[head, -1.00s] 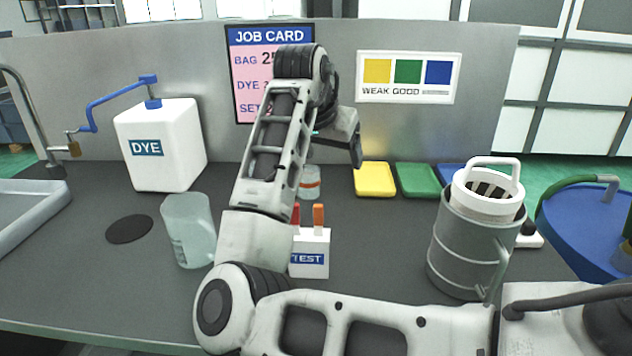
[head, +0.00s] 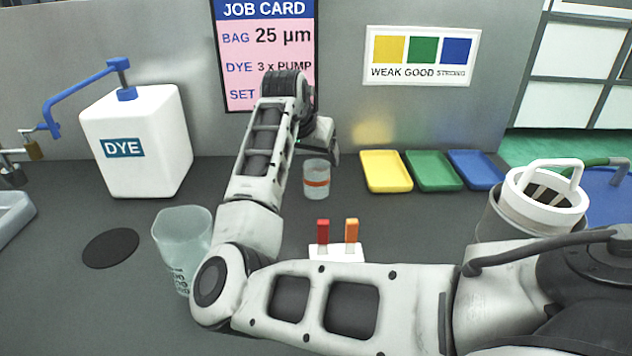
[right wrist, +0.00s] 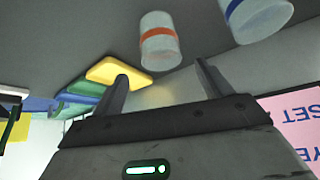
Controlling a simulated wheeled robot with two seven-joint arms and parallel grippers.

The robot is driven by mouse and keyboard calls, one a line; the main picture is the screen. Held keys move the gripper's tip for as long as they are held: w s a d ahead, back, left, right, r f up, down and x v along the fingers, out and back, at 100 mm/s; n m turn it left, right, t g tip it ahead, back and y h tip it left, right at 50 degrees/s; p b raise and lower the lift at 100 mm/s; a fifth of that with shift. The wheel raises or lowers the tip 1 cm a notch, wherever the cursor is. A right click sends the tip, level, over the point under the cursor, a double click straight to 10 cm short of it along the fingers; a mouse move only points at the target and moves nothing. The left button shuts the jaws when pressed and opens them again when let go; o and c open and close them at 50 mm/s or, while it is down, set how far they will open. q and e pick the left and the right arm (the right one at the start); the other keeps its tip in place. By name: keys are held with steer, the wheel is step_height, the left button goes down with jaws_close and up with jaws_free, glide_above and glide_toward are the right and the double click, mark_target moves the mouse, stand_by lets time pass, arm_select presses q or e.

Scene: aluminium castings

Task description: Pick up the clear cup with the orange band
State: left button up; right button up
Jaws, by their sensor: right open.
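The clear cup with the orange band (head: 316,182) stands upright on the dark counter, behind the test box. It also shows in the right wrist view (right wrist: 159,45), just beyond the fingertips and roughly between them. My right gripper (right wrist: 163,80) is open and empty, with the cup outside its fingers. In the head view, my right gripper (head: 326,146) is behind and above the cup; its fingers are hard to make out there. My left gripper is not in view.
A cup with a blue band (right wrist: 258,14) is near the orange one. A white test box (head: 337,252), partly hidden by my arm, stands in front. Yellow (head: 386,171), green (head: 432,171) and blue (head: 473,169) trays lie right. A frosted jug (head: 181,240) stands left.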

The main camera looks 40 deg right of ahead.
mark_target(317, 166)
steer(key=x, duration=0.6)
steer(key=shift+w+d+f, duration=0.2)
steer(key=c, duration=1.1)
